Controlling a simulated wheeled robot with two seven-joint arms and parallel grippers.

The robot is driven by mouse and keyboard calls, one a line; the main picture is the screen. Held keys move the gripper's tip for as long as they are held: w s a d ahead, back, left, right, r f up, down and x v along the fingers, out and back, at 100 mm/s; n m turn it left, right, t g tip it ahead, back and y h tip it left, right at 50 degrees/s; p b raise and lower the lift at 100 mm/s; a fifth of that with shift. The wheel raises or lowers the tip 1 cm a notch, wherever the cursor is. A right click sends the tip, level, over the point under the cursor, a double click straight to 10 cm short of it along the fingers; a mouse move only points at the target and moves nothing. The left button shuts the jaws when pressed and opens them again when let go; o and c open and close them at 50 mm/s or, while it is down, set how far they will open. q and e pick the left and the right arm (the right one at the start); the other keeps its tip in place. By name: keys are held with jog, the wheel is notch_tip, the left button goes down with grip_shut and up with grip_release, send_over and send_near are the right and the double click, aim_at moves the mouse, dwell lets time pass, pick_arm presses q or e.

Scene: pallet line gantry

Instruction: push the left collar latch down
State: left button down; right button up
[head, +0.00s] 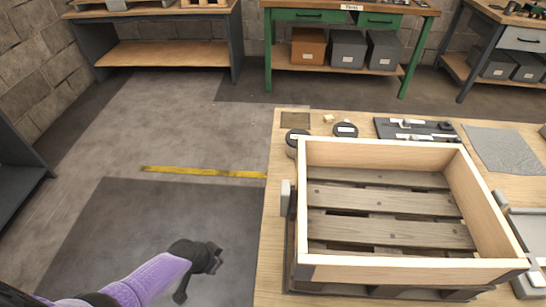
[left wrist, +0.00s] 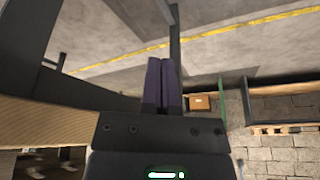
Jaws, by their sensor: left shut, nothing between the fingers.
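The wooden collar (head: 380,152) sits on a slatted pallet (head: 385,232) on the workbench at the right of the head view. The left collar latch (head: 285,198) is a small pale grey piece standing upright on the outer left side of the collar, near the bench's left edge. My left gripper (head: 212,262) is left of and nearer than the latch, out over the floor beside the bench, touching nothing. In the left wrist view its two dark fingers (left wrist: 162,85) are together and empty; I cannot make out the latch there. My right gripper is not in view.
Two dark round containers (head: 345,131), a dark tool tray (head: 415,130) and a grey mat (head: 503,150) lie behind the collar. The bench edge (head: 267,215) lies between my left gripper and the latch. The floor at left is clear, with a yellow line (head: 200,172).

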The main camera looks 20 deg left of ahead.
pick_arm(q)
jog(key=w+d+r+m+h+p, duration=0.1)
jog(key=w+r, duration=0.3)
jog(key=r, duration=0.3)
jog(key=w+r+m+t+h, duration=0.1)
jog(key=w+r+m+h, duration=0.1)
jog(key=w+r, duration=0.35)
jog(key=w+d+r+m+h+p, duration=0.1)
jog(key=w+r, duration=0.2)
jog(key=r, duration=0.5)
jog(key=s+d+r+m+g+h, duration=0.1)
jog(key=s+d+r+m+h, duration=0.1)
jog(key=r, duration=0.7)
jog(key=s+d+r+m+g+h+p, duration=0.1)
jog(key=s+d+r+m, duration=0.1)
jog(key=r+m, duration=0.3)
notch_tip(320, 180, up, 4)
jog(key=shift+r+g+h, duration=0.15)
jog(key=shift+g+h, duration=0.15)
jog(key=shift+h, duration=0.1)
jog(key=shift+d, duration=0.15)
send_over(285, 199)
jog(key=w+a, duration=0.1)
jog(key=a, duration=0.1)
notch_tip(285, 199, down, 7)
jog(key=f, duration=0.4)
jog(key=shift+w+f+b, duration=0.1)
jog(key=shift+w+b, duration=0.1)
jog(key=shift+b, duration=0.1)
